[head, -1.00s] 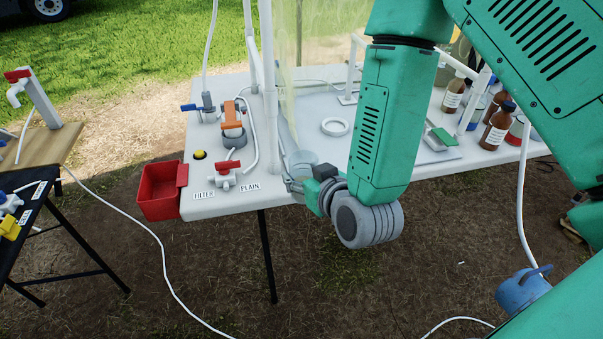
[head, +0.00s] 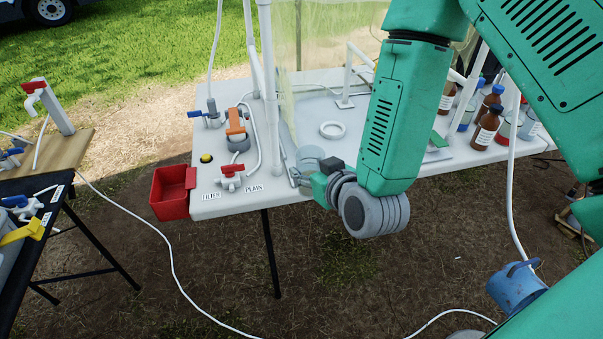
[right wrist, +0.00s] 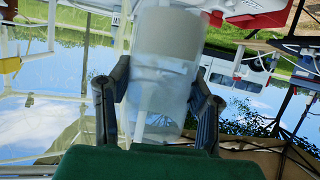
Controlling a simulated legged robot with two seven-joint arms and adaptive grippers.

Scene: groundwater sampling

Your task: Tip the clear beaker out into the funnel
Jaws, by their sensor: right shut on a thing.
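My right gripper (head: 309,174) is at the front edge of the white table, near the PLAIN label. It is shut on the clear beaker (right wrist: 165,70), which shows between its fingers in the right wrist view. In the head view the beaker (head: 309,156) is small and partly hidden by the gripper. It looks about upright, beside the clear hanging sheet. I cannot tell how much liquid is in it. I cannot make out the funnel in either view. My left gripper is not in view.
A red bin (head: 171,194) hangs at the white table's (head: 300,194) left edge, beside a red-handled valve (head: 231,177). A clear sheet (head: 325,55) hangs over the table. A white ring (head: 332,130) and brown bottles (head: 487,127) stand right. A black table (head: 35,235) is at left.

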